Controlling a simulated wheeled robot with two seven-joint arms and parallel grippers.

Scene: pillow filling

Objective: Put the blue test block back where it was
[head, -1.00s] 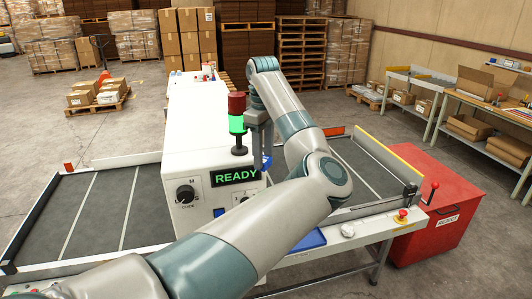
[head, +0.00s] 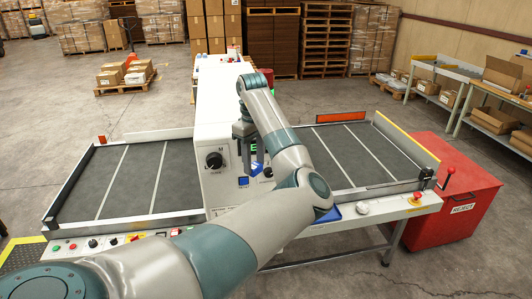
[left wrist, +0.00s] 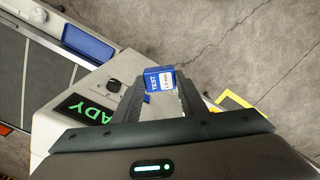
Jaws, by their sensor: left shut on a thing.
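A blue tray (left wrist: 75,40) shows in the left wrist view; in the head view my arm mostly hides the tray (head: 327,215). My right gripper is not in view.
The machine's dial (head: 214,160) and green display (left wrist: 88,108) are close to the gripper. Dark conveyors lie left (head: 150,180) and right (head: 345,150). A red reject bin (head: 462,185) stands at the right. Open floor surrounds the conveyors.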

